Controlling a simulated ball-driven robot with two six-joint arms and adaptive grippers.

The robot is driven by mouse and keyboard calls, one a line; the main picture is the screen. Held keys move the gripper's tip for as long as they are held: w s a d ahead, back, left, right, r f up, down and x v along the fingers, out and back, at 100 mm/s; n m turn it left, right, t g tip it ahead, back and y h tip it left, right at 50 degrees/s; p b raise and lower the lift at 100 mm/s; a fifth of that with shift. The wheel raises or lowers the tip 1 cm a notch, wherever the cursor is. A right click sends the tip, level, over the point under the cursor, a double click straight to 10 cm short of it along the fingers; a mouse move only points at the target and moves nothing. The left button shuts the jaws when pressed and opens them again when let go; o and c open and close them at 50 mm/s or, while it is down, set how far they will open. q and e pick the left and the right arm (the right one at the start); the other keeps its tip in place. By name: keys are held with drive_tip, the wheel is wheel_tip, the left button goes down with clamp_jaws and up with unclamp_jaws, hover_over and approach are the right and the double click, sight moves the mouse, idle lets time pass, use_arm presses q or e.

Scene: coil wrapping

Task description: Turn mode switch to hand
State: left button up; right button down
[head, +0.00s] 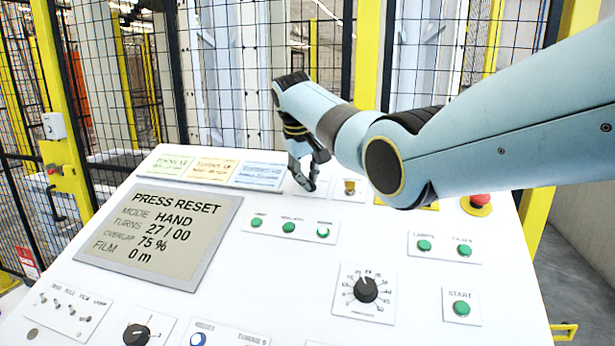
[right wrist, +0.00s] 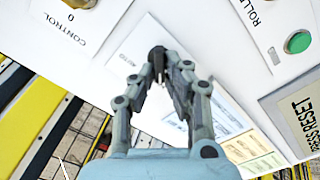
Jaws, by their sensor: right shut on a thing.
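My right gripper (head: 305,180) reaches down to the top edge of the white control panel (head: 270,260). Its fingers are shut on a small black knob (right wrist: 157,52), seen between the fingertips in the right wrist view. In the head view the fingers cover the knob. The display (head: 160,233) reads "PRESS RESET", "MODE HAND", "TURNS 27/00", "OVERLAP 75 %" and "FILM 0 m". My left gripper is not in view.
A brass key switch (head: 349,187), labelled "CONTROL" in the right wrist view, sits just right of the fingers. Green buttons (head: 289,227) lie below them. A red emergency button (head: 480,201) is at the right. A black dial (head: 365,289) is lower down. Mesh fencing stands behind.

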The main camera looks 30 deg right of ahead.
drive_tip(key=c, duration=1.4)
unclamp_jaws()
drive_tip(key=v, duration=1.2)
